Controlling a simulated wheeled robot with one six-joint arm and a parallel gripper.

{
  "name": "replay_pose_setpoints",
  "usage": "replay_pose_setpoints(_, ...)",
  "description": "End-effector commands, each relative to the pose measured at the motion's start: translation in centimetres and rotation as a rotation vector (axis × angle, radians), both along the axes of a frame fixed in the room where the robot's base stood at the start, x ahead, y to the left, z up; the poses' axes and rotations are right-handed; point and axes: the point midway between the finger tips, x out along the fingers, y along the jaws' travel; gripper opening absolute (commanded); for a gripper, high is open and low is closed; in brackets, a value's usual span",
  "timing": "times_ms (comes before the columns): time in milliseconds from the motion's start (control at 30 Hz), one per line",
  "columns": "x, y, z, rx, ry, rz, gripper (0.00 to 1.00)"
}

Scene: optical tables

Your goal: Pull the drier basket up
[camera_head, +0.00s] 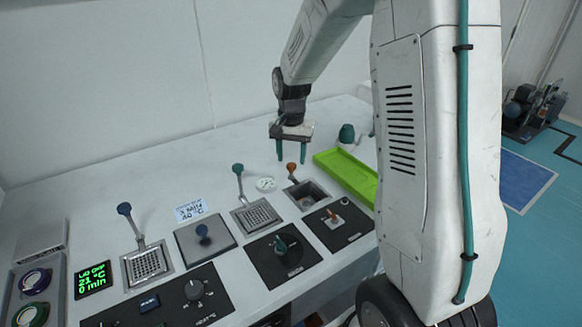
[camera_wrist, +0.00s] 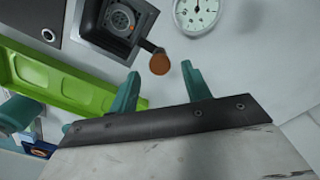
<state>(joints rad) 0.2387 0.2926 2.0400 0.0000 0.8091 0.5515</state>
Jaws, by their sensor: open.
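Several handled wells sit in the white bench; no label I can read says which is the drier. One has an orange-knobbed handle (camera_head: 291,167) over a dark square well (camera_head: 317,197). Another perforated basket has a green-knobbed handle (camera_head: 238,170), and one further left has a blue-knobbed handle (camera_head: 125,211). My gripper (camera_head: 291,156) is open and empty, pointing down just above the orange knob. In the wrist view the orange knob (camera_wrist: 159,63) appears between the teal fingertips (camera_wrist: 160,71), with no clear contact. The well (camera_wrist: 117,22) shows a round grated floor.
A green tray (camera_head: 345,176) lies right of the orange-handled well. A round gauge (camera_head: 265,184) lies to its left. Dark control panels with knobs (camera_head: 280,246) line the front edge. A blue-knobbed lid (camera_head: 203,232) and a green-lit display (camera_head: 93,280) stand at left. The bench behind is clear.

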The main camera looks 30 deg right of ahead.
Motion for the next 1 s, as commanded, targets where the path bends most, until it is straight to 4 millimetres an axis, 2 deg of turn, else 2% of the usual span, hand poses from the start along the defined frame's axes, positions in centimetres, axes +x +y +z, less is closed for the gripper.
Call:
replay_pose_setpoints(100,-0.1,0.0,-2.1,0.001,0.004,0.000,0.48)
replay_pose_setpoints(300,0.0,0.0,-4.1,0.000,0.001,0.001,0.48)
replay_pose_setpoints(633,0.0,0.0,-4.5,0.000,0.000,0.001,0.48)
replay_pose_setpoints(800,0.0,0.0,-4.5,0.000,0.000,0.001,0.01)
replay_pose_setpoints(933,0.0,0.0,-4.3,0.000,-0.001,0.001,0.00)
replay_pose_setpoints(1000,0.0,0.0,-3.5,-0.001,-0.004,0.001,0.00)
